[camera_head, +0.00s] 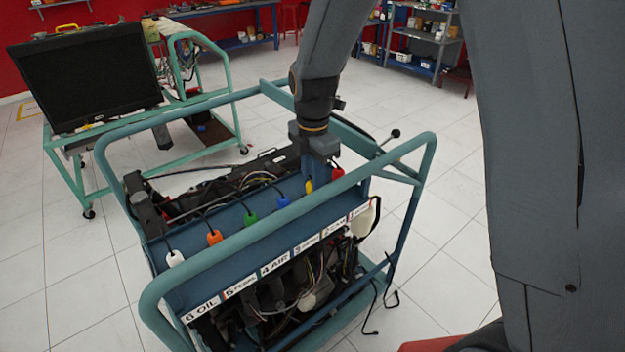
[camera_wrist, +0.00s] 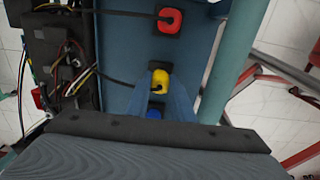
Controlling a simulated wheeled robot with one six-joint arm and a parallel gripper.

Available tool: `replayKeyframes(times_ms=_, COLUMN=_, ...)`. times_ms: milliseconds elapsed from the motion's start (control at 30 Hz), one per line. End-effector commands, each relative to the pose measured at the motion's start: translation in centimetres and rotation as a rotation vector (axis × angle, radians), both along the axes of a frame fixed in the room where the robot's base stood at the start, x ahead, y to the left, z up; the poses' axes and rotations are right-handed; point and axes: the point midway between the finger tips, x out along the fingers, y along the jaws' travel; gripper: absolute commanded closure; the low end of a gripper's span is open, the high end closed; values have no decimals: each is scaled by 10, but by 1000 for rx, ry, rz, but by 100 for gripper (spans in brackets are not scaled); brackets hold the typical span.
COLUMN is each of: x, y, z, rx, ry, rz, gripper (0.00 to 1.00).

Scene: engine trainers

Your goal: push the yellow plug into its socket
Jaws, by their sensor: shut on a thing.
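The yellow plug (camera_head: 309,185) is at the blue panel (camera_head: 225,240) of the engine trainer, between the red and blue plugs. In the wrist view the yellow plug (camera_wrist: 161,79) sits between the tips of my gripper (camera_wrist: 160,92), with a black cable running to it from the left. My gripper (camera_head: 318,176) points down from above and is shut on the yellow plug. A dark socket shows partly around the plug in the wrist view; how deep the plug sits in it cannot be told.
A red plug (camera_head: 337,173) and a blue plug (camera_head: 284,201) are close on either side. Green (camera_head: 249,219), orange (camera_head: 214,237) and white (camera_head: 175,258) plugs continue the row. The teal frame rail (camera_head: 290,212) runs along the near side of the panel.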

Motion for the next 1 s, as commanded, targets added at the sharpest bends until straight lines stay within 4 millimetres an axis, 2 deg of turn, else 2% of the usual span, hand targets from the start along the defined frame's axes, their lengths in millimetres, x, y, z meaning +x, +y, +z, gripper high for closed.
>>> replayKeyframes(times_ms=233, x=0, y=0, z=-5, rx=0, ry=0, rz=0, gripper=100)
replayKeyframes(times_ms=267, x=0, y=0, z=-5, rx=0, ry=0, rz=0, gripper=74)
replayKeyframes(times_ms=367, x=0, y=0, z=-4, rx=0, ry=0, rz=0, gripper=57)
replayKeyframes(times_ms=733, x=1, y=0, z=0, rx=1, ry=-3, rz=0, gripper=57)
replayKeyframes(times_ms=1000, x=2, y=0, z=37, rx=1, ry=-5, rz=0, gripper=57)
